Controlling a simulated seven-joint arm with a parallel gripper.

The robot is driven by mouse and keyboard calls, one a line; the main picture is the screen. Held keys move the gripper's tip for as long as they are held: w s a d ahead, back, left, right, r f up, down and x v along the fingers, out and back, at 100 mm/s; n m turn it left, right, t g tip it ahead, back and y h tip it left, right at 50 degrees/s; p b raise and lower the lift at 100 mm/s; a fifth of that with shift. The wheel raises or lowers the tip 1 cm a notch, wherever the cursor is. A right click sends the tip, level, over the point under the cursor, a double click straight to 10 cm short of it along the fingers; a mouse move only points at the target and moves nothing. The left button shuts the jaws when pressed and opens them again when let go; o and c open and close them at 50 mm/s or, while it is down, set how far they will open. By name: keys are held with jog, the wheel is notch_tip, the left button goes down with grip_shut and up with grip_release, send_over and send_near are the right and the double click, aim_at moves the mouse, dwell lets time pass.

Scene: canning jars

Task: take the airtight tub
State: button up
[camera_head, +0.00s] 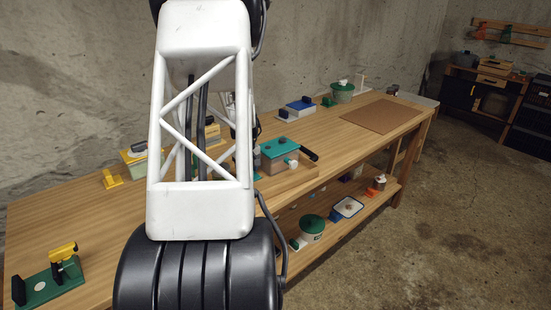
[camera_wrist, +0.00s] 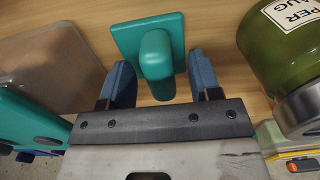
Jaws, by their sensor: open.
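A box with a teal lid (camera_head: 281,148) and a see-through body stands on the bench just right of my arm in the head view; it looks like the airtight tub, but I cannot be sure. In the wrist view, my gripper (camera_wrist: 159,64) is open, with one blue finger on each side of a teal upright grip (camera_wrist: 156,62) on a flat teal plate (camera_wrist: 122,36). I cannot tell whether this belongs to the tub. A clear greyish surface (camera_wrist: 45,62) and a teal part (camera_wrist: 30,125) show at the left. My arm hides the gripper in the head view.
A green labelled jar (camera_wrist: 280,55) stands close on the right in the wrist view. A black-handled item (camera_head: 309,154) lies beside the teal-lidded box. A cork mat (camera_head: 382,116) and a green pot (camera_head: 342,93) are farther along the bench. A lower shelf holds several containers.

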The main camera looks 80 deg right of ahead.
jog(key=shift+c, duration=0.4)
grip_shut()
jog(key=shift+r, duration=0.1)
jog(key=shift+r, duration=4.95)
